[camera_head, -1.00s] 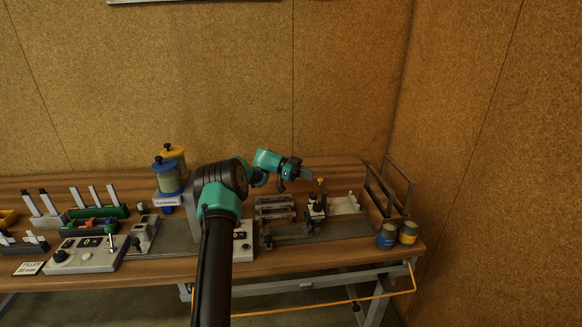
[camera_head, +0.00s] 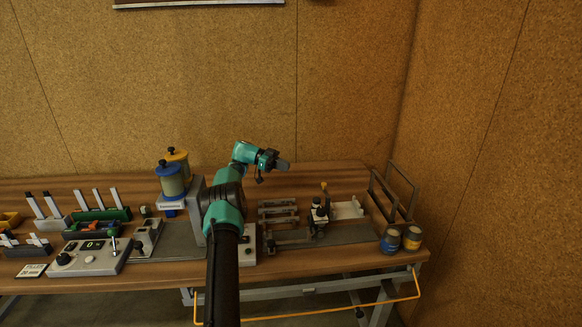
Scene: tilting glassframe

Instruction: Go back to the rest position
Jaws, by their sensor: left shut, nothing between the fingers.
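My left arm rises from the bottom of the head view and bends to the right over the workbench (camera_head: 300,262). My left gripper (camera_head: 285,165) is at its end, shut and empty, raised above the back of the bench. It is apart from the small black-and-white device (camera_head: 319,212) below it to the right. The tilting frame, a dark metal frame (camera_head: 395,190), stands upright at the right end of the bench, clear of the gripper. My right gripper does not show.
Two lidded jars (camera_head: 172,180), blue and yellow, stand left of my arm. A control box (camera_head: 92,258) and racks with white-topped pieces (camera_head: 98,210) are at the left. Two small cans (camera_head: 400,240) stand at the right front corner. Cork walls close off the back and right.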

